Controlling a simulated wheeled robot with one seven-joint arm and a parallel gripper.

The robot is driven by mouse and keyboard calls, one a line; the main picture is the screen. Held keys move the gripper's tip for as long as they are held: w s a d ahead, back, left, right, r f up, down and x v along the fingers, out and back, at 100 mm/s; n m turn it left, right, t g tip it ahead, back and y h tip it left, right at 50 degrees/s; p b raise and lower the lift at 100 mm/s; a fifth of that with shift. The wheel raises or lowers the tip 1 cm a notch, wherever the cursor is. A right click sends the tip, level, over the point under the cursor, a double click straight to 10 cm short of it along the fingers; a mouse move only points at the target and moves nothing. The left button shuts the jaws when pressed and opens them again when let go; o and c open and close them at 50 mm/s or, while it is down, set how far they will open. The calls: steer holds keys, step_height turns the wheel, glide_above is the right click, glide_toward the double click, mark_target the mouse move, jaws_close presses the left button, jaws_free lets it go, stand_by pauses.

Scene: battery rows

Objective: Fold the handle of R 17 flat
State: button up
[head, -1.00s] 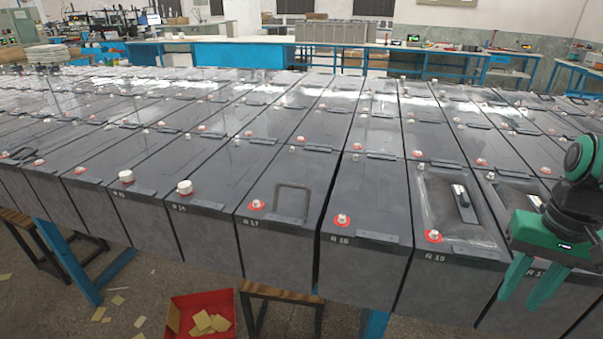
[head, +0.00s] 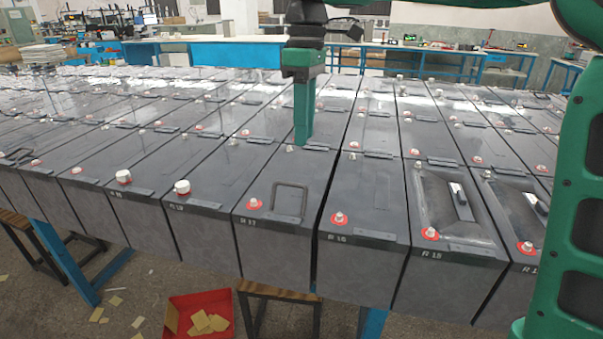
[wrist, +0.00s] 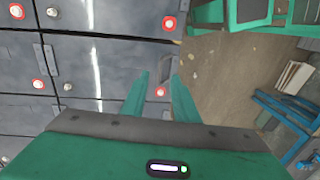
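White caps (head: 182,188) rise on batteries to the left. More batteries fill the rows behind. A red bin (head: 198,314) sits on the floor in front. The air before the front row is clear left of my arm.

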steer(key=f, duration=0.7)
steer(key=a+f, duration=0.1)
steer(key=f, duration=0.2)
steer(key=shift+s+f, duration=0.2)
steer(key=shift+s, duration=0.2)
jaws_close()
steer(key=shift+d, duration=0.25)
steer(key=shift+a, duration=0.15)
